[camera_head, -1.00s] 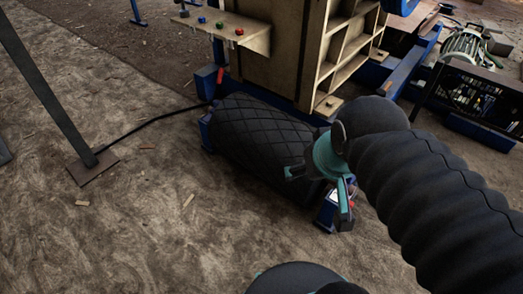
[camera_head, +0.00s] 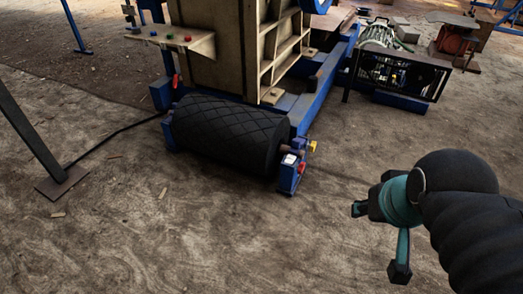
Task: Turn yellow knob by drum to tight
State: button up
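The black drum (camera_head: 228,133) with a diamond-pattern surface lies at the foot of the crusher. A blue bracket (camera_head: 287,175) stands at its right end. A small yellow knob (camera_head: 312,146) sticks out at the bracket's upper right. A red part (camera_head: 301,167) shows just below it on the bracket. My gripper (camera_head: 378,240) is at the lower right, apart from the knob and in front of bare ground. Its two dark-tipped teal fingers are spread wide with nothing between them.
The tan crusher body (camera_head: 215,75) rises behind the drum, with a button shelf (camera_head: 171,39) at its left. A blue frame beam (camera_head: 325,85) runs back to the right. A caged motor unit (camera_head: 398,72) stands farther right. A dark post (camera_head: 30,140) is at the left. The foreground ground is clear.

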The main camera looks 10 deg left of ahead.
aim_at(312, 146)
jog(key=u, duration=0.8)
jog(key=i, duration=0.75)
jog(key=u, duration=1.25)
jog(key=k, duration=0.95)
jog(key=z, duration=1.75)
jog(key=i, duration=0.6)
jog(key=z, duration=0.1)
